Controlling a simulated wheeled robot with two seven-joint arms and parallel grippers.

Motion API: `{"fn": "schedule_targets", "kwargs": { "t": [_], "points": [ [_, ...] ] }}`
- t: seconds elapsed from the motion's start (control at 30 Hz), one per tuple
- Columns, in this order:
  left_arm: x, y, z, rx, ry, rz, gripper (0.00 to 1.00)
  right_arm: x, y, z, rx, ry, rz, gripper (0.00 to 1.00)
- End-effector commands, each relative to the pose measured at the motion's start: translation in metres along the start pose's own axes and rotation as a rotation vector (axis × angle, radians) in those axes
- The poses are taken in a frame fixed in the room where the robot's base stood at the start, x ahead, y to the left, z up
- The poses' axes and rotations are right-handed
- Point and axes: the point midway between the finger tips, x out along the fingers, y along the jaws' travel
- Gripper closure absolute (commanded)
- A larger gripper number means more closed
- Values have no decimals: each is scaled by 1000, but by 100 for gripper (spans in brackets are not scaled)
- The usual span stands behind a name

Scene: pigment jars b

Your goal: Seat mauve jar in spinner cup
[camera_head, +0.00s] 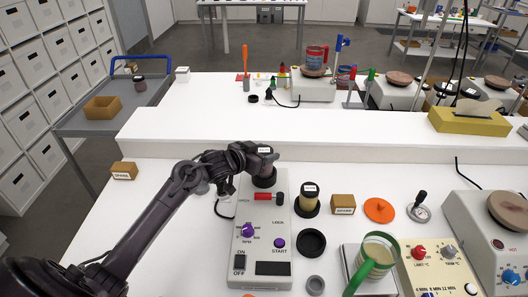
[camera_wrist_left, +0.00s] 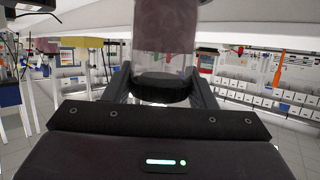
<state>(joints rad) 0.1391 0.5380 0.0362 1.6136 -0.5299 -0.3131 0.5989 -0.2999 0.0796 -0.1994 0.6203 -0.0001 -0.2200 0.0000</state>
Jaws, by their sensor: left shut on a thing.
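The mauve jar (camera_head: 265,166) has a dark lid with a white label and a dull mauve body. My left gripper (camera_head: 247,160) is shut on its dark lid from the left. The left wrist view shows the mauve jar body (camera_wrist_left: 166,28) and the dark lid (camera_wrist_left: 160,90) between the fingers. The white spinner (camera_head: 262,215) has a red lever, purple knob and display. Its dark cup (camera_head: 264,181) is directly below the jar in the head view. I cannot tell whether the jar's base is inside the cup or just above it. My right gripper is not in view.
A yellowish jar (camera_head: 310,194) stands in a black ring right of the spinner. A wooden block (camera_head: 343,204), an empty black ring (camera_head: 311,242), an orange disc (camera_head: 379,210) and a green-handled mug (camera_head: 376,257) are nearby. A raised white shelf (camera_head: 290,127) runs behind.

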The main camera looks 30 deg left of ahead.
Motion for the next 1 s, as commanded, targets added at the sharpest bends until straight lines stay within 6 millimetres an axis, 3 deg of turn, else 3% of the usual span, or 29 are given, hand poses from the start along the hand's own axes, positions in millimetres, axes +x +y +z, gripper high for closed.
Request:
{"fn": "schedule_targets", "kwargs": {
  "t": [1.0],
  "points": [
    [9,0,24,-1,1,0,74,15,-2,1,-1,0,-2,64]
  ]
}}
